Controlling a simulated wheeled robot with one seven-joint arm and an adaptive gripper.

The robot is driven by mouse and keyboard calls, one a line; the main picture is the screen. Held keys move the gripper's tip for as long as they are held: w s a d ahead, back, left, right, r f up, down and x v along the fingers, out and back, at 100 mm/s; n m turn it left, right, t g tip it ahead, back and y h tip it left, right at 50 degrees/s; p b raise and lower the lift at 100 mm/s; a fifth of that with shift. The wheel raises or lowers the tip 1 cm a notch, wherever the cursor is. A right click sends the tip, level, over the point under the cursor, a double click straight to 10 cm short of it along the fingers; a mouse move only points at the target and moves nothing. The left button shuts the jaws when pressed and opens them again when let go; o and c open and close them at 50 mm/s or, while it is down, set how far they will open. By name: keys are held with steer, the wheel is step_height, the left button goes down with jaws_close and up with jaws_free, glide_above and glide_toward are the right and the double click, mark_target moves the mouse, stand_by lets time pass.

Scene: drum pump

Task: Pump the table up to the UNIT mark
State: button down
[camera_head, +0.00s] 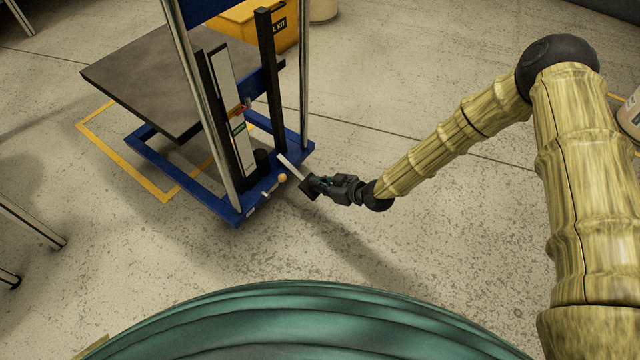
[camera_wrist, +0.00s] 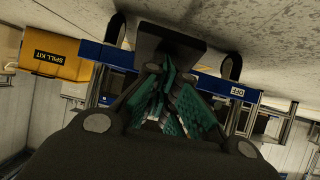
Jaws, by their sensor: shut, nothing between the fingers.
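The lift table has a dark grey platform (camera_head: 150,75) on a blue wheeled frame (camera_head: 225,208). A white scale strip (camera_head: 226,85) stands on its mast, with a green label (camera_head: 238,127) and a small orange-red pointer (camera_head: 237,110) just above it. The lettering is too small to read. A pale pedal lever (camera_head: 292,168) slants from the base to a black pad (camera_head: 307,188). My gripper (camera_head: 318,183) is shut and empty, its tip at the pad; I cannot tell if they touch. In the wrist view its green-lined fingers (camera_wrist: 175,100) are together, with the black pad (camera_wrist: 170,42) beyond them.
A small yellow knob (camera_head: 282,178) sits beside the pedal. An OFF label (camera_wrist: 237,91) shows on the blue frame. A yellow spill kit box (camera_wrist: 55,54) stands behind the table. Yellow floor tape (camera_head: 115,148) marks the platform's area. The floor in front is clear.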

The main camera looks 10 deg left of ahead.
steer(key=shift+s+f, duration=0.1)
steer(key=shift+s, duration=0.05)
steer(key=p+v, duration=0.7)
steer(key=v, duration=0.6)
steer(key=shift+p, duration=0.35)
stand_by(0.4)
steer(key=s+d+f+m+g+h, duration=0.1)
steer(key=s+d+f+m+h, duration=0.15)
steer(key=s+d, duration=0.35)
steer(key=s+d+f+m+g+h, duration=0.1)
steer(key=s+d+f+m+h, duration=0.2)
steer(key=s, duration=0.5)
steer(key=s+d+r+m+g+h+p, duration=0.1)
steer(key=s+d+r+m+g+h, duration=0.2)
steer(key=s+d, duration=0.55)
steer(key=s+d+r+m+h+p, duration=0.1)
steer(key=s+d+r+m+h, duration=0.15)
steer(key=s+d+m, duration=0.45)
steer(key=s+r+n+p, duration=0.2)
steer(key=s+r+p, duration=0.1)
steer(key=r+p, duration=3.3)
steer(key=shift+d+p, duration=0.4)
steer(key=shift+p, duration=0.2)
